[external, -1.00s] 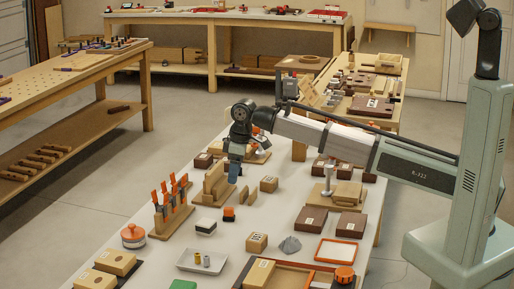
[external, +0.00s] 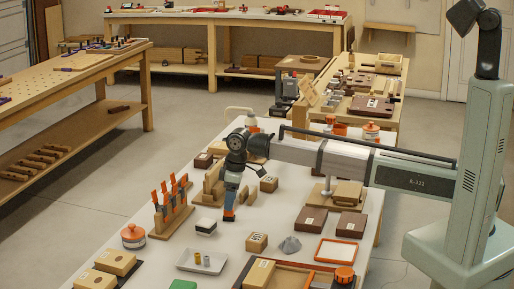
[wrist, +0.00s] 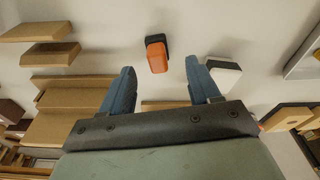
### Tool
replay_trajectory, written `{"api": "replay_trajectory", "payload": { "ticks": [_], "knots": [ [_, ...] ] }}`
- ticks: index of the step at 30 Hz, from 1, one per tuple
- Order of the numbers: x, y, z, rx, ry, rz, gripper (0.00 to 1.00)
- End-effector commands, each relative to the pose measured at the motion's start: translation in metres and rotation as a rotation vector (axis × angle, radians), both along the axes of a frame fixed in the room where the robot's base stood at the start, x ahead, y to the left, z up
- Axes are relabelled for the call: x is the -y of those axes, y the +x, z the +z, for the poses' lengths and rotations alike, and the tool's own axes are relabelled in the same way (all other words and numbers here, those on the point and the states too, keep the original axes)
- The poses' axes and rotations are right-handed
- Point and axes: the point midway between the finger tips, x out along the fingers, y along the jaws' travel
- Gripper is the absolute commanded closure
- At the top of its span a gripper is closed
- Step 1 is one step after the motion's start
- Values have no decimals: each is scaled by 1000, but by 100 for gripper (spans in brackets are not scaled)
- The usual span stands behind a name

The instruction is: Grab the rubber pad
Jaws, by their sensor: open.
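I cannot tell for certain which piece is the rubber pad. My gripper (external: 230,205) points down, open and empty, with its blue fingers above the orange-and-black block. In the wrist view the block lies between and slightly beyond the fingertips. Contact cannot be made out.
A wooden stepped holder (external: 213,184) stands close behind my gripper. A rack of orange-handled tools (external: 171,208) is to the left. A grey tray (external: 202,261), a cardboard-coloured box (external: 256,242) and a grey faceted piece (external: 290,244) lie in front. Bare bench separates them.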

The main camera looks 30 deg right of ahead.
Motion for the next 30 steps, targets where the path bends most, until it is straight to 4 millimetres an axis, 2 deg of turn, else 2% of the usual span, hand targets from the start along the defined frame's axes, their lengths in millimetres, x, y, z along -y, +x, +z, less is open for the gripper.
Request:
{"api": "replay_trajectory", "payload": {
  "ticks": [10, 19, 30],
  "knots": [
    [-4, 7, -40, -1, -1, 0, 38],
    [-5, 7, -46, 0, 0, 0, 38],
    [-5, 7, -46, 0, 0, 0, 74]
  ]
}}
